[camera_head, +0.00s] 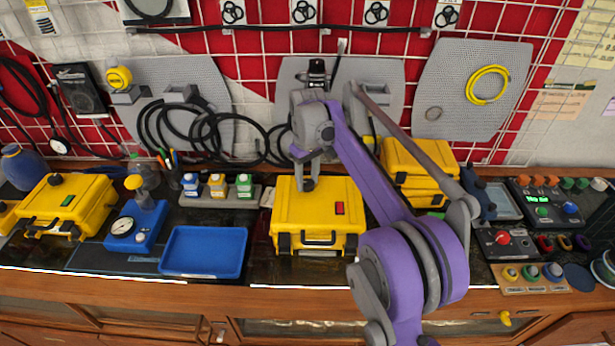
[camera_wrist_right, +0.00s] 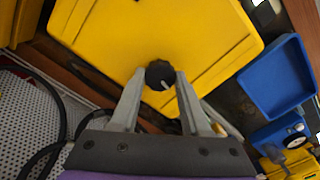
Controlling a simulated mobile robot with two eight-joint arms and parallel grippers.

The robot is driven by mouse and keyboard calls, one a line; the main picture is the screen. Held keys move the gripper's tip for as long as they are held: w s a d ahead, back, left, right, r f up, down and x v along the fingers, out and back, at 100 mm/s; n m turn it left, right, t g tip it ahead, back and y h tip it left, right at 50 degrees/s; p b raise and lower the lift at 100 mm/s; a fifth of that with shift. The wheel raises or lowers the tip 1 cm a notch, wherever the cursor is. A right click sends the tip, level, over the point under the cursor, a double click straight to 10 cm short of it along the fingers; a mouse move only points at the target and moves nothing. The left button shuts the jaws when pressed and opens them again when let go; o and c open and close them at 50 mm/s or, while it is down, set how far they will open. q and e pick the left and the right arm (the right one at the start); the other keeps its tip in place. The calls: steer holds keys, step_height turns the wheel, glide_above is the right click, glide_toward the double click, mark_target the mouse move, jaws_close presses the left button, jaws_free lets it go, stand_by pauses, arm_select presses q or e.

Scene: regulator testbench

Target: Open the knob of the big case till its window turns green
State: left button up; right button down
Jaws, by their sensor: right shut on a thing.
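The big yellow case (camera_head: 318,215) stands on the bench in the middle of the head view, with its handle facing the front. A small window (camera_head: 339,208) on its lid looks red. The black knob (camera_wrist_right: 160,74) with a pale pointer mark sits on the lid near the case's back edge. My right gripper (camera_head: 308,184) reaches down from above onto the knob. In the right wrist view the fingertips (camera_wrist_right: 159,76) sit on both sides of the knob and are shut on it. My left gripper is not in view.
A blue tray (camera_head: 204,250) and a blue gauge unit (camera_head: 135,226) lie left of the case. Small bottles (camera_head: 217,186) stand in a rack close to its left. More yellow cases (camera_head: 418,170) are stacked behind right. Black hoses (camera_head: 205,132) hang behind.

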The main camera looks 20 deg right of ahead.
mark_target(307, 182)
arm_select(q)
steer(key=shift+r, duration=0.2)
arm_select(e)
steer(key=shift+n, duration=0.7)
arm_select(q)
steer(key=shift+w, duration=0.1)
arm_select(e)
steer(key=shift+c, duration=1.9)
jaws_free()
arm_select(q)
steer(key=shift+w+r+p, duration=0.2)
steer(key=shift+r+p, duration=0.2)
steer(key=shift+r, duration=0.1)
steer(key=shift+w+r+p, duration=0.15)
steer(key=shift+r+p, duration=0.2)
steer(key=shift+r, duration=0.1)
arm_select(e)
step_height(307, 182, up, 11)
steer(key=shift+f, duration=0.1)
